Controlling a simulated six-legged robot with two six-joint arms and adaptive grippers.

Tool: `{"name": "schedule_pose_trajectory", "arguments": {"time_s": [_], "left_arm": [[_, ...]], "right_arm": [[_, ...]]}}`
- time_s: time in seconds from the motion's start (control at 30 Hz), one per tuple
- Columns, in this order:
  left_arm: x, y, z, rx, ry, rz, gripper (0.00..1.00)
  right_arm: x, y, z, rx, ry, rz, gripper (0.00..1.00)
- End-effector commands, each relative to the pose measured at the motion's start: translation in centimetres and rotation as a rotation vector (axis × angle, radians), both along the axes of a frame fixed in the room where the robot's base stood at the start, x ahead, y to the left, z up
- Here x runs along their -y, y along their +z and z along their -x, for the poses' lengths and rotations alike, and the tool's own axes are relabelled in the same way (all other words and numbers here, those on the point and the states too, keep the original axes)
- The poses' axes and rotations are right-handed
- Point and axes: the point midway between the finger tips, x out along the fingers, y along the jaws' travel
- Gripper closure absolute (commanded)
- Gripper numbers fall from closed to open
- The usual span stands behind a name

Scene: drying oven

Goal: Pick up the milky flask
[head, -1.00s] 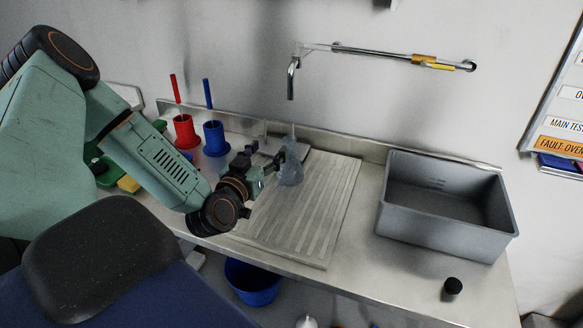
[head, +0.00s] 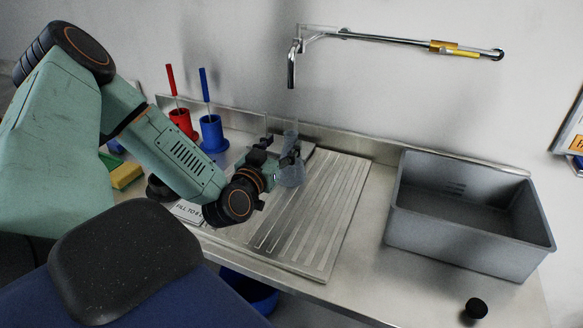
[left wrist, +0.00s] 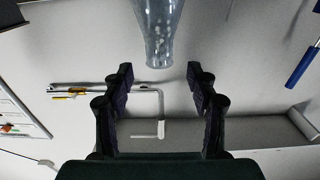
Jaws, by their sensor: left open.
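A translucent blue-grey flask (head: 293,172) stands on the ribbed drainboard, narrow neck up. In the left wrist view the flask (left wrist: 160,30) comes down from the top edge, its neck end centred between the fingertips; the rest is cut off. It looks hazy and speckled. My left gripper (head: 278,150) is at the flask, partly in front of it. In the left wrist view my left gripper (left wrist: 159,75) has its two fingers wide apart, with a gap on each side of the neck and nothing held. My right gripper is not in view.
A grey basin (head: 468,245) stands right of the drainboard (head: 330,215), with a black stopper (head: 476,308) in front. Red (head: 181,122) and blue (head: 212,132) holders stand behind my arm. A tap (head: 291,70) hangs from the wall above. A yellow sponge (head: 126,175) lies left.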

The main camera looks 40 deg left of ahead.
Motion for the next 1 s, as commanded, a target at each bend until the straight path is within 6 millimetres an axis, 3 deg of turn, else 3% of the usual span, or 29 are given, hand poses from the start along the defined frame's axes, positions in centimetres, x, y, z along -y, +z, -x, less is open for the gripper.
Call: {"name": "schedule_pose_trajectory", "arguments": {"time_s": [0.4,0.7,1.0], "left_arm": [[-1.4,-0.1,-4.9,0.002,-0.001,-0.004,0.42],[-1.6,0.0,-5.4,0.000,0.000,0.000,0.42],[-1.5,0.0,-5.4,0.000,0.000,0.000,0.67]], "right_arm": [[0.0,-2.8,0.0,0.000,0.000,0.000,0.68],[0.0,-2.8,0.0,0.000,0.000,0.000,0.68],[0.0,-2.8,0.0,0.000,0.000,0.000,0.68]]}}
